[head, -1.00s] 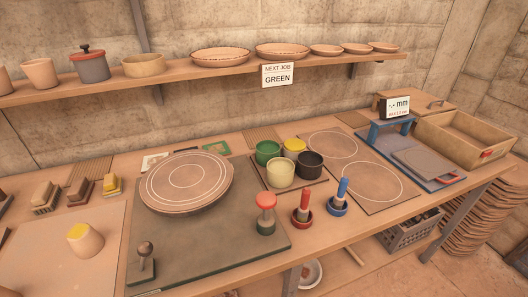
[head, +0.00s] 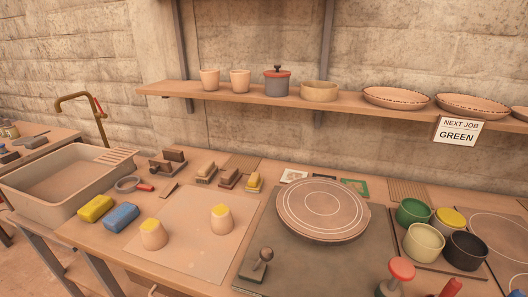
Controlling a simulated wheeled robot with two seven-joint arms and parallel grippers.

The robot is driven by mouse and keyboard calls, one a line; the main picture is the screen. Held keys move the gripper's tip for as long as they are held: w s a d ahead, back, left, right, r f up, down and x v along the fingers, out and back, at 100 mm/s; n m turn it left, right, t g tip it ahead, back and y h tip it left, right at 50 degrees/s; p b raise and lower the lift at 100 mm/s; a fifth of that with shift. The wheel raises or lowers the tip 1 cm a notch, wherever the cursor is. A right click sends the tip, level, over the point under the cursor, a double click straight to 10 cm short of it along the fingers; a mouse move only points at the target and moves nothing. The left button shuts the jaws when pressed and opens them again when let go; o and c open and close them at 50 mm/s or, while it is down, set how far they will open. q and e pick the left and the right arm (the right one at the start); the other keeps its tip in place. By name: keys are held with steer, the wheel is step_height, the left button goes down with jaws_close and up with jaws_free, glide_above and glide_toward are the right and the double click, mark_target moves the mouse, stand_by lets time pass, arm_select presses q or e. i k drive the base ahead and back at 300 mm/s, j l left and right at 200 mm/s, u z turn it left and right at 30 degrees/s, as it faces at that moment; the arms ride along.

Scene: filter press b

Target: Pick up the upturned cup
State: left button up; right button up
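Two small clay-coloured cup shapes stand on the pale board (head: 186,258) at the front of the bench. Both are narrower at the top than at the base, so they look upturned, and each has a yellow patch on top. The left cup (head: 153,236) is nearer the sponges, and the right cup (head: 221,220) is nearer the dark green mat. Neither of my grippers is in the head view.
Yellow (head: 95,208) and blue (head: 122,217) sponges lie left of the board, beside a sink basin (head: 60,180). Several stamp-like blocks stand behind it. A round disc (head: 322,210) and a knobbed tool (head: 258,264) are to the right. The shelf (head: 345,102) holds upright pots.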

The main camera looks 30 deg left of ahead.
mark_target(154, 236)
steer(key=u, duration=2.05)
steer(key=j+z, duration=0.2)
steer(key=z, duration=0.25)
steer(key=k+j+z, duration=0.1)
steer(key=z, duration=0.35)
steer(key=k+j+z, duration=0.1)
steer(key=z, duration=0.35)
steer(key=k, duration=0.05)
